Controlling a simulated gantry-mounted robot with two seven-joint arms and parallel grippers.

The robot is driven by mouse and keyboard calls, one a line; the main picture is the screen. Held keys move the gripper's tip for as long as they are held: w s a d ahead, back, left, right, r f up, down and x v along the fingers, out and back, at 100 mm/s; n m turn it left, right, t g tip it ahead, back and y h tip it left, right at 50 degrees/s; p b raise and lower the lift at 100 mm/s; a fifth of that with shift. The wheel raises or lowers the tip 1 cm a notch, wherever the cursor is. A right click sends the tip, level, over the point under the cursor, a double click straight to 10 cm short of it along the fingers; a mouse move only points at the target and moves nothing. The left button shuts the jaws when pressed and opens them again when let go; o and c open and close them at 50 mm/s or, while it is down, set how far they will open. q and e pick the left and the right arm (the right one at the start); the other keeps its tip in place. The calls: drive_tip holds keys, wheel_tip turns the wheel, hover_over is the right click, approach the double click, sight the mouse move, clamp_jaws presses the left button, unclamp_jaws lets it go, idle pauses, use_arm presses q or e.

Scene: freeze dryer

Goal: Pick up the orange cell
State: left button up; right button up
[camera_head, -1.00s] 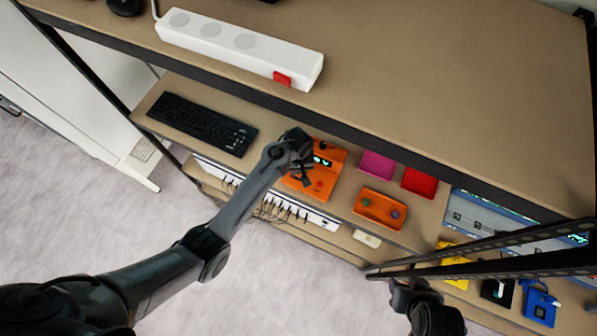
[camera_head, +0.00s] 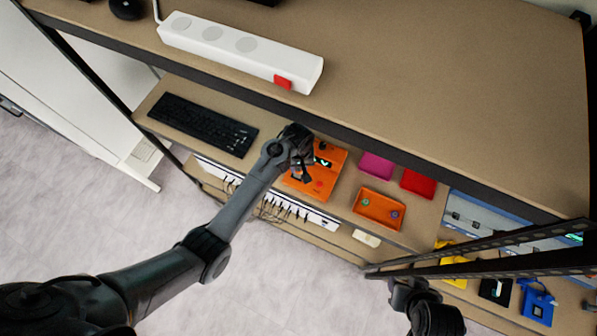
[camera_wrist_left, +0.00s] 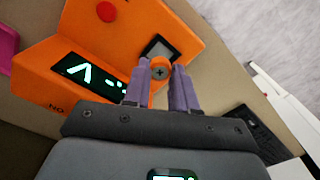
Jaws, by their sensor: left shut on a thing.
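The orange cell (camera_wrist_left: 160,72), a short round piece with a grey cross-marked top, sits between the purple fingers of my left gripper (camera_wrist_left: 160,88) in the left wrist view. The fingers are shut on it. It is at a dark square recess on the orange device (camera_wrist_left: 118,35); I cannot tell whether it is clear of the surface. In the head view my left gripper (camera_head: 303,173) is over the orange device (camera_head: 325,160) on the shelf, and the cell is hidden. My right arm shows at the bottom right, its gripper (camera_head: 405,292) unclear.
An orange tray (camera_head: 363,211) with small green and purple pieces lies right of the device. Pink (camera_head: 376,165) and red (camera_head: 418,184) trays are behind it. A black keyboard (camera_head: 203,123) lies left. The upper tabletop (camera_head: 420,90) overhangs the shelf, carrying a power strip (camera_head: 240,50).

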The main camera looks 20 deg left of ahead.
use_arm(q)
drive_tip(key=shift+r, duration=0.9)
drive_tip(key=shift+s, duration=0.1)
